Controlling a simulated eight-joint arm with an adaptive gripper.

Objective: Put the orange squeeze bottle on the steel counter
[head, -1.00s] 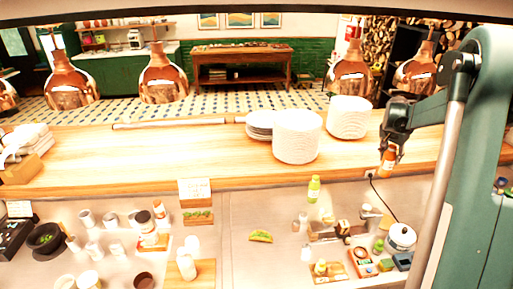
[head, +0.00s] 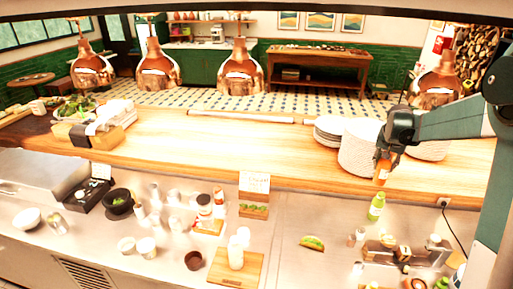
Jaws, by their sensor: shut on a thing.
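My gripper (head: 385,160) is at the right of the head view, shut on the orange squeeze bottle (head: 382,173). The bottle hangs below the fingers, and its upper part is hidden by them. It appears in front of the stacked white plates, above the front edge of the wooden pass. The steel counter (head: 165,262) runs along the lower part of the view, below the wooden pass.
A green bottle (head: 376,207) stands on the counter below my gripper. A taco (head: 312,243), a cutting board (head: 235,268) with white bottles, and several cups and jars crowd the counter. White plate stacks (head: 357,148) stand on the wooden pass (head: 230,150). Copper lamps (head: 241,75) hang above.

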